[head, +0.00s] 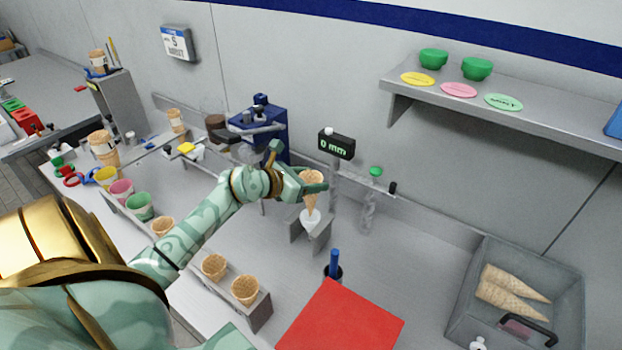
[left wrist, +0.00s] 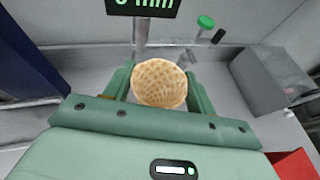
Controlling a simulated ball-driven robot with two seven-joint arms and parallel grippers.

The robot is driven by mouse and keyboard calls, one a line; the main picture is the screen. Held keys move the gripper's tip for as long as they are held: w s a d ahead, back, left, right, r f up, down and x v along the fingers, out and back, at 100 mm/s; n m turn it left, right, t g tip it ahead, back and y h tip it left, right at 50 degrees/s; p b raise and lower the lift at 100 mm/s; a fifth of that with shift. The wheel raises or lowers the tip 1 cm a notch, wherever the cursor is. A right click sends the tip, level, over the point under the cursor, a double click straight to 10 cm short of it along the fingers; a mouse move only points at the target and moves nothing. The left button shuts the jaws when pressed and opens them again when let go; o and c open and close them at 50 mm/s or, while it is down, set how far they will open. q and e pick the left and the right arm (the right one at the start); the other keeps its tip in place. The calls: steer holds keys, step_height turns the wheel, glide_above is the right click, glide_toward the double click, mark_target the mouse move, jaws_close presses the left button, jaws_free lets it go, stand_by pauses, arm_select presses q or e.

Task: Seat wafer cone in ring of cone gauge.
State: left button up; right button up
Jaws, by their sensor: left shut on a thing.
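My left gripper (head: 300,186) is shut on a wafer cone (head: 312,190), which points tip down. In the left wrist view the cone (left wrist: 160,84) shows its round waffle top between the two fingers (left wrist: 160,90). The cone gauge has a black display (head: 336,145) reading 0 mm on a post, with a white ring (head: 311,217) on a grey stand. In the head view the cone's lower part is right over the ring; whether it touches the ring I cannot tell. The ring is hidden in the left wrist view. My right gripper is not in view.
A red board (head: 342,318) lies in front, with a blue-handled tool in a dark cup (head: 333,270) by it. A grey tray (head: 520,285) with cones stands at right. A rack holds two cones (head: 230,277). A blue machine (head: 262,130) stands behind the arm.

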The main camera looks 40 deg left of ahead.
mark_target(309, 203)
arm_select(q)
step_height(309, 203, down, 6)
steer(key=b, duration=0.5)
steer(key=shift+f+b, duration=1)
steer(key=shift+f, duration=0.2)
steer(key=o, duration=0.8)
steer(key=shift+c, duration=0.2)
steer(key=shift+s, duration=0.1)
steer(key=p+v, duration=0.1)
steer(key=v, duration=1.5)
steer(key=shift+p, duration=0.4)
steer(key=shift+s, duration=0.1)
